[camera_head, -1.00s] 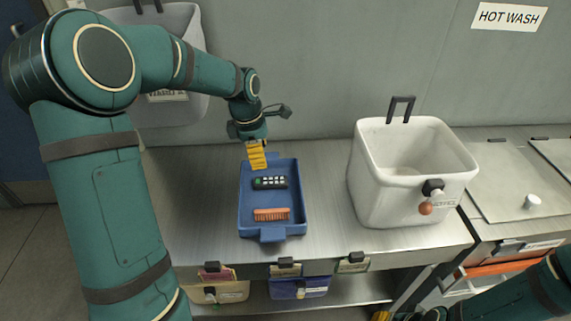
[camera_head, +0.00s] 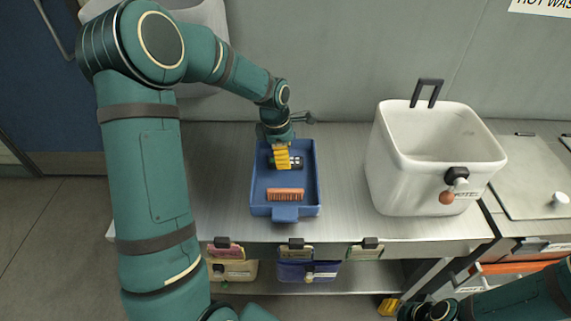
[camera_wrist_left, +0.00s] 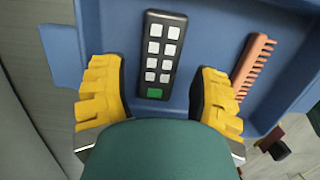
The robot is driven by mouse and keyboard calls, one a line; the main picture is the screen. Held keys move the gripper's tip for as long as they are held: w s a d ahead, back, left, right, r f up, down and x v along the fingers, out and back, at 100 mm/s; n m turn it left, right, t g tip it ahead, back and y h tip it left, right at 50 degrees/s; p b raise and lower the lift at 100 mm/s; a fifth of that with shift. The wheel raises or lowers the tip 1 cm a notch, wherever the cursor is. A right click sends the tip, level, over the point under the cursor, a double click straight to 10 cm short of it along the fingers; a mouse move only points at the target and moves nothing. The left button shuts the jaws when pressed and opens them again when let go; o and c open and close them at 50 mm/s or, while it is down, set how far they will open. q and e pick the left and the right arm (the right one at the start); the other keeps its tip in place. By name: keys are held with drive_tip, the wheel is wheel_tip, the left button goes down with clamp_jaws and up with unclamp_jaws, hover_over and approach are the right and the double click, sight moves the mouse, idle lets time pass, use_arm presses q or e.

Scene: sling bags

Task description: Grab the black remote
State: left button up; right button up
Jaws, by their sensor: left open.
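The black remote (camera_wrist_left: 160,57) lies in the blue tray (camera_wrist_left: 208,12), with pale buttons and one green button, between the two yellow fingers of my left gripper (camera_wrist_left: 155,100) in the left wrist view. The fingers are apart and do not appear to touch it. In the head view my left gripper (camera_head: 282,160) is over the remote (camera_head: 297,162) and hides part of it. The tray (camera_head: 285,212) sits on the steel counter.
An orange comb-like brush (camera_head: 286,194) lies in the tray, near the remote; it also shows in the wrist view (camera_wrist_left: 252,67). A white bin (camera_head: 415,185) stands to the right on the counter (camera_head: 345,190). Small bins (camera_head: 308,271) hang below the front edge.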

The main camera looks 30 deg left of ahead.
use_arm(q)
wheel_tip(320, 180, down, 3)
drive_tip(key=shift+w+d+r, duration=0.15)
drive_tip(key=shift+o, duration=0.2)
drive_tip(key=c, duration=1)
